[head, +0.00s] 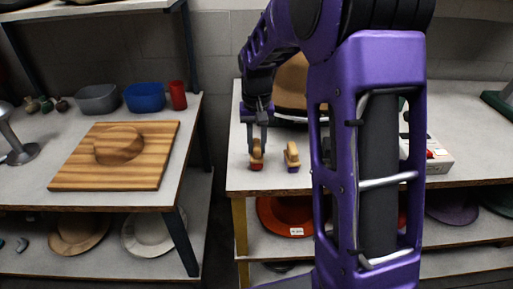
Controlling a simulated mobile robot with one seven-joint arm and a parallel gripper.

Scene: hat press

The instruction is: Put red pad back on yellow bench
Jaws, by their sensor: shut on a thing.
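The red pad (257,166) has a wooden handle and is at the front left of the yellow bench (242,181), the grey-topped bench with a yellow leg. My gripper (257,146) points down from above and is shut on the red pad's wooden handle. The pad looks upright and at or very near the bench top; I cannot tell whether it touches. A similar pad with a blue-purple base (292,169) stands just to the right, apart from it. My arm hides much of the bench's middle.
A brown hat (291,85) stands behind the pads, partly hidden. A white box (438,160) lies to the right of my arm. Hats, one orange-red (285,214), lie on the shelf below. A separate left table holds a wooden board (75,166) and bowls (145,98).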

